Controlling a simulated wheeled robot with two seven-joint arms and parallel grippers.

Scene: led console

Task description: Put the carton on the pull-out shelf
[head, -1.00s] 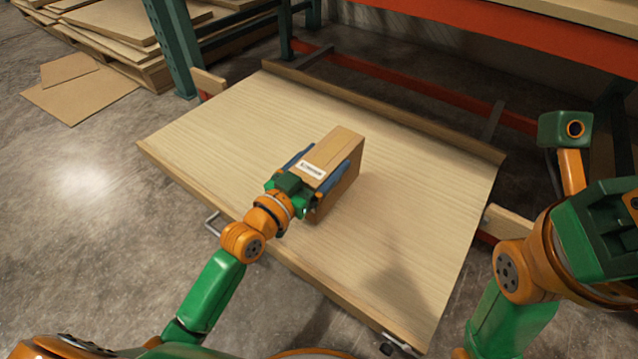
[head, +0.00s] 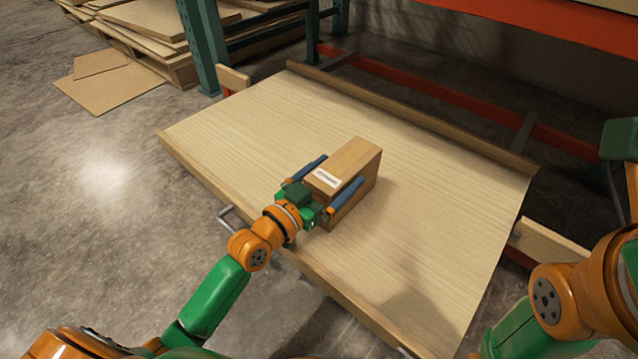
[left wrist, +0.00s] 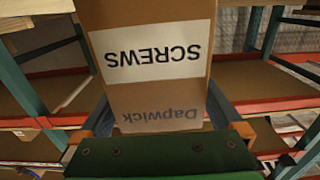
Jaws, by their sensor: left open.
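The brown carton (head: 357,158) stands on the pull-out shelf (head: 440,235), towards its front edge and near the middle of its width. A white label reading "SCREWS" faces my left gripper; the carton (left wrist: 150,85) fills the middle of the left wrist view, with "Dapwick" printed on it. My left gripper (head: 344,168) is open, with one blue finger on each side of the carton. A gap shows between the left finger and the carton. The far side of the carton is hidden. My right gripper is out of view; only part of that arm shows at the right.
The shelf has a raised wooden strip (head: 400,115) along its back and a metal handle (head: 228,215) at its front. A green rack post (head: 204,45) and red beams stand behind. Flat boards (head: 108,82) lie on the floor at the left. The shelf around the carton is clear.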

